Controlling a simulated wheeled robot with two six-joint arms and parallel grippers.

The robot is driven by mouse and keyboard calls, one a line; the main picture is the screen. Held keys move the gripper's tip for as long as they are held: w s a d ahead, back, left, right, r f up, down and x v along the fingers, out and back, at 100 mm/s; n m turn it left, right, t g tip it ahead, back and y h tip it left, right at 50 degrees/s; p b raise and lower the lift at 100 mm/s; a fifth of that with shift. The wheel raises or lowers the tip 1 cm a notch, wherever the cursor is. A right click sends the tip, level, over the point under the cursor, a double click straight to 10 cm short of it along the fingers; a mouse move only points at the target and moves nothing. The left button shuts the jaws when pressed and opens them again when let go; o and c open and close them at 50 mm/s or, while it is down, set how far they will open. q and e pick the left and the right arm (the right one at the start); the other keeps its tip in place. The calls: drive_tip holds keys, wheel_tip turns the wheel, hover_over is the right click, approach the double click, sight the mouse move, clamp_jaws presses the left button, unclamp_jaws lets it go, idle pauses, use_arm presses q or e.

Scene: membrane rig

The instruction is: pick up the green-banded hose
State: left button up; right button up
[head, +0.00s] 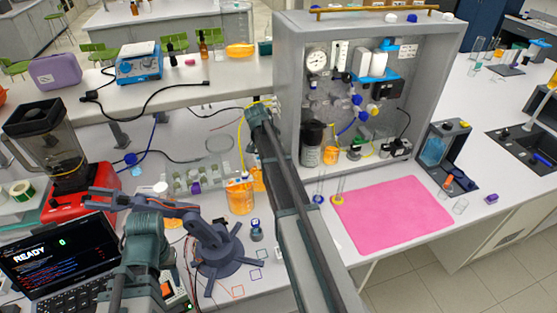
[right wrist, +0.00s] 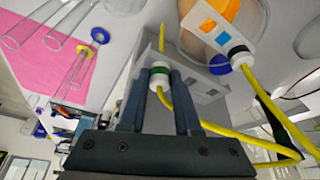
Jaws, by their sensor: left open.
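The green-banded hose (right wrist: 159,73) shows in the right wrist view as a white connector with a green band and a yellow tube. It lies between the fingertips of my right gripper (right wrist: 159,82). The fingers sit close on both sides, and I cannot tell whether they press on it. In the head view my right gripper (head: 262,112) is beside the left wall of the grey cabinet, and the connector is too small to make out there. My left gripper (head: 145,232) is open at the lower left, beside the laptop, away from the hose.
The grey cabinet (head: 285,85), orange-filled beaker (head: 240,197), small blue desktop arm (head: 215,245) and laptop (head: 62,255) crowd the bench. The pink mat (head: 392,213) is clear.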

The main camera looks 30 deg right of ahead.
clamp_jaws()
drive_tip(key=shift+r, duration=0.1)
wheel_tip(320, 180, up, 12)
drive_tip(key=p, duration=1.2)
drive_tip(key=s+a, duration=0.4)
drive_tip(key=a, duration=1.3)
drive_tip(key=shift+a, duration=0.25)
drive_tip(key=shift+s, duration=0.1)
drive_tip(key=shift+c, duration=0.4)
unclamp_jaws()
clamp_jaws()
